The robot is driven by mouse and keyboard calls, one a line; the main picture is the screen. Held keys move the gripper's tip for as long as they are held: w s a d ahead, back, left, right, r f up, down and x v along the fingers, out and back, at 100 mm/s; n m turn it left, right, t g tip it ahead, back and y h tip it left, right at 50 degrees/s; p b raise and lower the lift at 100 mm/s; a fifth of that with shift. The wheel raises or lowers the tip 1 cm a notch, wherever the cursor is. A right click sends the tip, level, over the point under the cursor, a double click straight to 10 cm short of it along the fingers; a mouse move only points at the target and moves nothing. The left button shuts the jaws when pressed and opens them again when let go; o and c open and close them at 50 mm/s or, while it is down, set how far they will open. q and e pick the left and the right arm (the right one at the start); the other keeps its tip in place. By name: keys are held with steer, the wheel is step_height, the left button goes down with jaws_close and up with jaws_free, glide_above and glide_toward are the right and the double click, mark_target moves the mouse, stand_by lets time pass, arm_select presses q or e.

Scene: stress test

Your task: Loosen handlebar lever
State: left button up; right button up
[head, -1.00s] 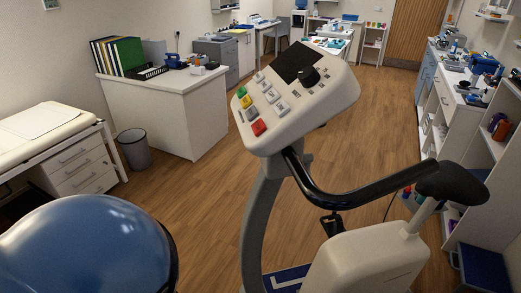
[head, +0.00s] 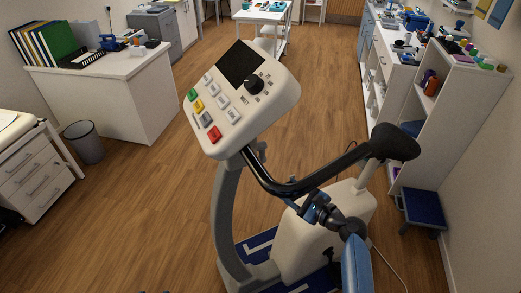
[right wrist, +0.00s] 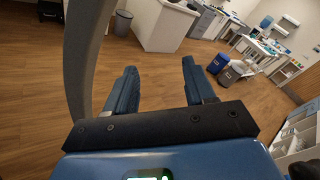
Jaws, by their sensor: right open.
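The exercise bike's console (head: 243,97) stands in the middle of the head view, with coloured buttons and a black knob. Its black curved handlebar (head: 295,187) runs from below the console to the right. I cannot make out a separate lever on it. My right gripper (head: 293,205) is just below the handlebar, partly hidden, its arm coming up from the bottom. In the right wrist view its two blue fingers (right wrist: 158,85) are apart with only floor showing between them. The bike's grey column (right wrist: 80,55) is left of them. My left gripper is not in view.
The bike's black seat (head: 395,142) is right of the handlebar. A blue step stool (head: 424,208) and white shelves (head: 455,110) stand at the right. A white desk (head: 110,95) and grey bin (head: 84,143) are at the left. Open wooden floor lies between desk and bike.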

mark_target(261, 158)
step_height(261, 158, up, 6)
steer(key=w+a+r+g+y+p, duration=0.1)
steer(key=w+y, duration=0.1)
steer(key=y, duration=0.1)
steer(key=shift+m, duration=0.3)
steer(key=x, duration=0.3)
steer(key=p+x, duration=0.1)
steer(key=x, duration=0.6)
steer(key=shift+w+a+f, duration=0.2)
steer(key=shift+w+f, duration=0.05)
steer(key=shift+f, duration=0.05)
jaws_close()
